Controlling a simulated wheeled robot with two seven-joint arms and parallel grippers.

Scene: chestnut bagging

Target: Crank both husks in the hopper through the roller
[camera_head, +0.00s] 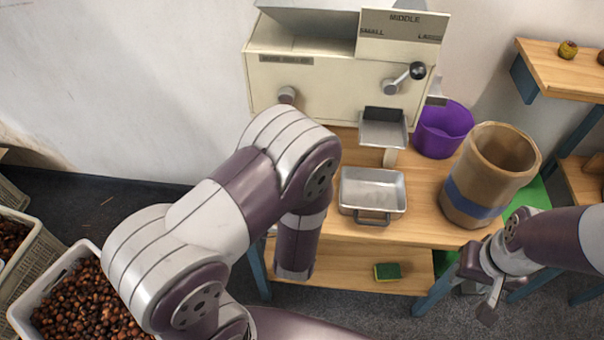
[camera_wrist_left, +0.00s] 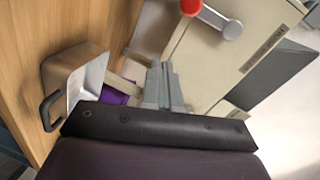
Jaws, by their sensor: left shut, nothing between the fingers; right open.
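The cream roller machine (camera_head: 330,82) stands at the back of the table, with an open hopper (camera_head: 300,20) on top. I see no husks in the hopper from here. A crank with a black knob (camera_head: 417,70) sits on the right of its front. A round grey knob (camera_head: 287,94) is on the left. My left gripper (camera_wrist_left: 165,85) is shut and empty in the left wrist view, near the machine's front and below a red knob (camera_wrist_left: 191,6); my arm hides it in the head view. My right gripper (camera_head: 480,288) is open and empty at the table's right front.
A metal tray (camera_head: 372,212) sits below the chute (camera_head: 383,133). A purple bucket (camera_head: 428,140) and a brown pot with a blue band (camera_head: 462,195) stand to the right. A sponge (camera_head: 387,271) lies on the lower shelf. A round husk (camera_head: 568,50) sits on the right shelf.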

